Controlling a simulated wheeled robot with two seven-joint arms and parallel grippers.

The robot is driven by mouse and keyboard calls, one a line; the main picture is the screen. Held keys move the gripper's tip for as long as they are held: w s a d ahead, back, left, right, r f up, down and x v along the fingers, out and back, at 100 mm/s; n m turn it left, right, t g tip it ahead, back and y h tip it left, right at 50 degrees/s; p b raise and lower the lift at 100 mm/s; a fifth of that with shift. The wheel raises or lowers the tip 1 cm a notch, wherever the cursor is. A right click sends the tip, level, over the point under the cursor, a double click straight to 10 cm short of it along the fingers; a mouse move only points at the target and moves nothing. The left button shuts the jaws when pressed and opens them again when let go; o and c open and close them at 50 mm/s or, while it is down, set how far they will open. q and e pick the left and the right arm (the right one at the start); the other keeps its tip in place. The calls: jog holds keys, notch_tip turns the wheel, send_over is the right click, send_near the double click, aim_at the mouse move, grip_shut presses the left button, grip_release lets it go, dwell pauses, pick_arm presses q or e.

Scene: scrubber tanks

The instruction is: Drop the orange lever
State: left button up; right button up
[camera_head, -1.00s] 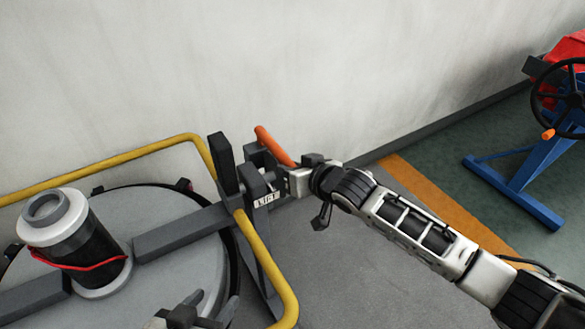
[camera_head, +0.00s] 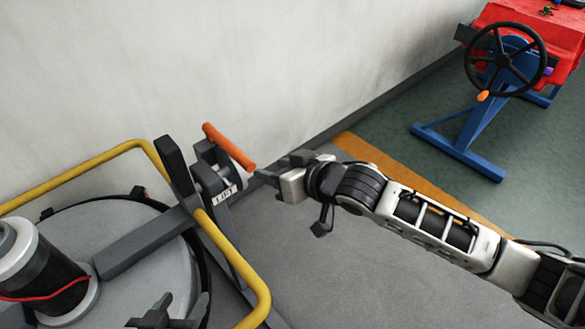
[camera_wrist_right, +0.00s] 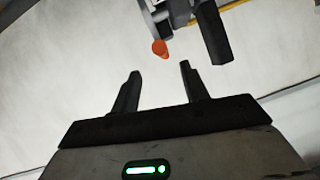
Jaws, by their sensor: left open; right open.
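The orange lever (camera_head: 228,146) slants down to the right from a grey bracket labelled LIFT, beside the tank lid, near the wall. My right gripper (camera_head: 268,170) is open and empty, just right of the lever's lower end, with a small gap between them. In the right wrist view the lever's rounded orange end (camera_wrist_right: 160,48) shows ahead of the fingertips (camera_wrist_right: 159,68), not between them. My left gripper (camera_head: 182,303) is open over the tank lid at the bottom edge, partly cut off.
A yellow rail (camera_head: 262,292) and a dark upright post (camera_head: 172,165) stand left of the lever. The round tank lid (camera_head: 115,225) carries a black and white cylinder (camera_head: 45,275). A blue stand (camera_head: 470,125) with a black handwheel (camera_head: 505,60) is far right. Grey floor lies below my right arm.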

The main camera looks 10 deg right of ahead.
jog(key=shift+v, duration=2.4)
jog(key=shift+f, duration=0.1)
jog(key=s+d+f+m+h+p, duration=0.1)
jog(key=s+d+f+m+h, duration=0.1)
jog(key=s+f, duration=1)
jog(key=s+d+h, duration=0.1)
jog(key=s+d, duration=0.1)
jog(key=s, duration=0.1)
jog(key=shift+h, duration=0.4)
jog(key=shift+f, duration=0.1)
